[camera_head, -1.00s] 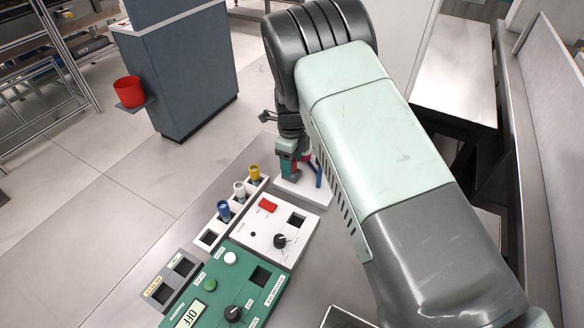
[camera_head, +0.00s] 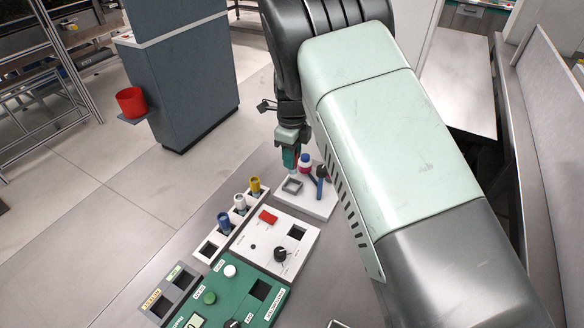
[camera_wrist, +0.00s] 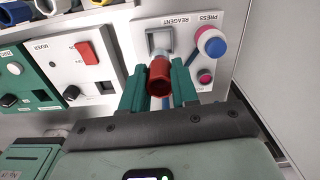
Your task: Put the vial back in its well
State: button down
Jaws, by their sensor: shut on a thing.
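My gripper (camera_head: 289,160) is shut on a vial with a red cap (camera_wrist: 160,76), seen end-on between the teal fingers in the wrist view. In the head view the vial is mostly hidden by the fingers. My gripper is over the white reagent press plate (camera_head: 318,207), apparently above its square grey socket (camera_head: 292,186), which looks empty. The white vial rack (camera_head: 221,238) holds a blue-capped vial (camera_head: 224,220), a white-capped vial (camera_head: 240,202) and a yellow-capped vial (camera_head: 255,185). Its nearest well (camera_head: 208,249) is empty.
The white mixer box (camera_head: 262,240), with red switch, black knob and square opening, stands between the press plate and the green unit (camera_head: 235,290). A grey two-slot holder (camera_head: 172,290) is at the lower left. A red-and-blue press knob (camera_head: 304,160) is close beside my gripper.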

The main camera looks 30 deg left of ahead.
jog(key=s+a+r, duration=0.2)
jog(key=s+a, duration=0.4)
jog(key=s, duration=0.5)
jog(key=shift+s+a+f, duration=0.4)
jog(key=shift+s+f, duration=0.95)
jog(key=shift+s, duration=1.4)
jog(key=shift+s+a+f, duration=0.45)
jog(key=shift+s+f, duration=0.9)
jog(key=shift+s, duration=1.4)
jog(key=shift+s+a+f, duration=0.4)
jog(key=shift+s+f, duration=0.95)
jog(key=shift+s, duration=1.4)
jog(key=shift+f, duration=1.05)
jog(key=c, duration=0.8)
grip_release()
jog(key=shift+r, duration=3.8)
